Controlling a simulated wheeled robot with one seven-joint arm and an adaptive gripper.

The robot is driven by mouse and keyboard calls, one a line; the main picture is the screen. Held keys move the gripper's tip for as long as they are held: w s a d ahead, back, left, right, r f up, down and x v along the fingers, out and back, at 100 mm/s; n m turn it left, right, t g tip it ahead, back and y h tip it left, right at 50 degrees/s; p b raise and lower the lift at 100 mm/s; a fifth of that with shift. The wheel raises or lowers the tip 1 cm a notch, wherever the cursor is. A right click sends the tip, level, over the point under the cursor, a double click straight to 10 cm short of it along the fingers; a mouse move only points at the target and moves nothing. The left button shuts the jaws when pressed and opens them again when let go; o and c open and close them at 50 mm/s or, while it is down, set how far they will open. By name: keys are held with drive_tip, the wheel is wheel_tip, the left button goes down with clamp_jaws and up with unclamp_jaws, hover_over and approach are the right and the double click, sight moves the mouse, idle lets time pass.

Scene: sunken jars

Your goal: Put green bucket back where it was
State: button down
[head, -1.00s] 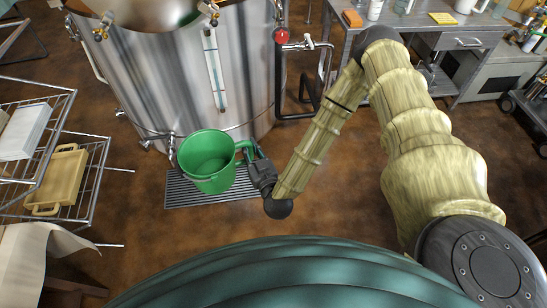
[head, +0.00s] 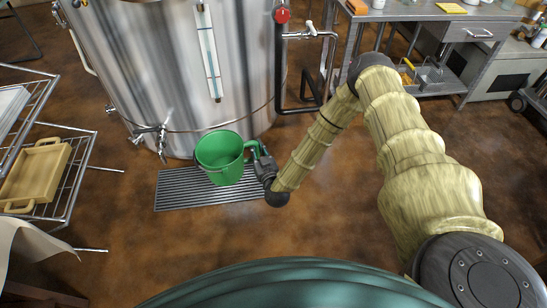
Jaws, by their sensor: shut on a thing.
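The green bucket (head: 217,160) looks upright and open at the top, with its handle on the right side. My gripper (head: 258,162) is shut on that handle, to the right of the bucket. In the picture the bucket overlaps the dark grooved drain grate (head: 180,190) on the floor; whether its base touches the grate I cannot tell. The spigot (head: 160,135) of the large steel tank is to the left of the bucket. The inside of the bucket looks empty as far as it shows.
The big steel tank (head: 150,60) stands right behind the bucket. A wire rack (head: 75,185) with a tan tray (head: 38,172) is at the left. A black pipe (head: 281,75) runs down the tank's right side. A steel workbench (head: 425,45) is at the back right. Brown floor is clear in front.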

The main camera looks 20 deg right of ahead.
drive_tip(key=w+d+f+b, duration=0.4)
drive_tip(key=f+b, duration=0.4)
drive_tip(key=f, duration=0.2)
drive_tip(key=w+d+f+m+h+b, duration=0.1)
drive_tip(key=w+d+f+b, duration=0.4)
drive_tip(key=f+b, duration=0.3)
drive_tip(key=w+d+f+m+h+b, duration=0.1)
drive_tip(key=w+d+f+b, duration=0.4)
drive_tip(key=f, duration=0.8)
drive_tip(key=shift+w+f+b, duration=0.2)
drive_tip(key=shift+w+b, duration=0.1)
drive_tip(key=shift+b, duration=1.4)
drive_tip(key=shift+f+b, duration=0.35)
drive_tip(key=shift+f, duration=0.15)
drive_tip(key=c, duration=1.3)
unclamp_jaws()
drive_tip(key=s+a, duration=0.1)
drive_tip(key=s, duration=0.3)
drive_tip(key=s+a, duration=0.1)
drive_tip(key=s, duration=0.6)
drive_tip(key=shift+s+a, duration=0.35)
drive_tip(key=shift+a, duration=0.05)
